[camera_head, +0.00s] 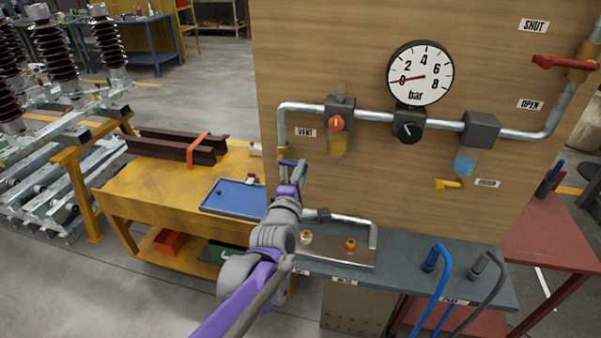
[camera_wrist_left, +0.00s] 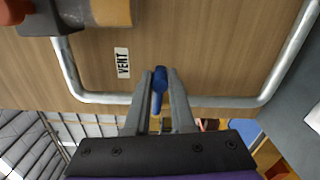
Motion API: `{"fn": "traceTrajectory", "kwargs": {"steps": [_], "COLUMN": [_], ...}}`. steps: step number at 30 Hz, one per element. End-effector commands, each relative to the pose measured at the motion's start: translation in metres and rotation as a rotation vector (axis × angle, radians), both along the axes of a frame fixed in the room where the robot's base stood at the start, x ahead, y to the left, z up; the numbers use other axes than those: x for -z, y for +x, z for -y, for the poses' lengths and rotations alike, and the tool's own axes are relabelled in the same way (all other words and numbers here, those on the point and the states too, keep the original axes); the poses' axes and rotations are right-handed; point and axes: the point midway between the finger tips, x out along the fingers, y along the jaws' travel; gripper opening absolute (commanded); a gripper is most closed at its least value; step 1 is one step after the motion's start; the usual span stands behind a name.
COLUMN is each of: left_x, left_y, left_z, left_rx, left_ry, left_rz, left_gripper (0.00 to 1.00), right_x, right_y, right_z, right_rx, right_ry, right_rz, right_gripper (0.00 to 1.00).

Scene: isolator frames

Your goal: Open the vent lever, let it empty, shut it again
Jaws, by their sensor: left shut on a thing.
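The vent lever is a small blue handle (camera_head: 288,162) low on the left pipe, below the VENT label (camera_head: 305,133). My left gripper (camera_head: 291,170) is shut on it. In the left wrist view the blue handle (camera_wrist_left: 159,85) stands between the two fingers (camera_wrist_left: 160,100), beside the VENT label. My arm hides part of the valve, and I cannot tell the lever's exact angle. The pressure gauge (camera_head: 420,73) has its red needle at about 0 bar. My right gripper is not in view.
The wooden panel (camera_head: 330,200) carries the pipe (camera_head: 370,114), a black regulator knob (camera_head: 408,130) and a red lever (camera_head: 563,62) between SHUT and OPEN labels. Below are a grey bench with hoses (camera_head: 430,262) and, at left, a yellow table with a blue tray (camera_head: 233,196).

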Motion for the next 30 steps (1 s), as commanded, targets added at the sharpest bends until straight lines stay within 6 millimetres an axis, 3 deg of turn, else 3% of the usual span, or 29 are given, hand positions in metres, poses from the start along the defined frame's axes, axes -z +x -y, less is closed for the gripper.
{"fn": "traceTrajectory", "kwargs": {"steps": [21,22,24,27,30], "left_x": [-0.0043,-0.0044,-0.0044,-0.0044,-0.0045], "left_y": [-0.0002,-0.0002,-0.0002,-0.0001,-0.0001], "left_z": [-0.0002,-0.0002,-0.0002,0.0,-0.0001], "left_rx": [0.0,0.0,0.0,0.0,0.0], "left_ry": [-0.072,-0.072,-0.071,-0.07,-0.07], "left_rz": [-0.023,-0.023,-0.023,-0.023,-0.023], "left_gripper": [0.0,0.26,0.39,0.52,0.52], "right_x": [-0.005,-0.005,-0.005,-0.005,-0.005], "right_y": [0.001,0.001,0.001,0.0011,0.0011], "right_z": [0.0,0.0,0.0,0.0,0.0], "right_rx": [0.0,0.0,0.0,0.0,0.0], "right_ry": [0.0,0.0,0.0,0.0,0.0], "right_rz": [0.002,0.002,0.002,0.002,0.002], "right_gripper": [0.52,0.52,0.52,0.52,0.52]}}
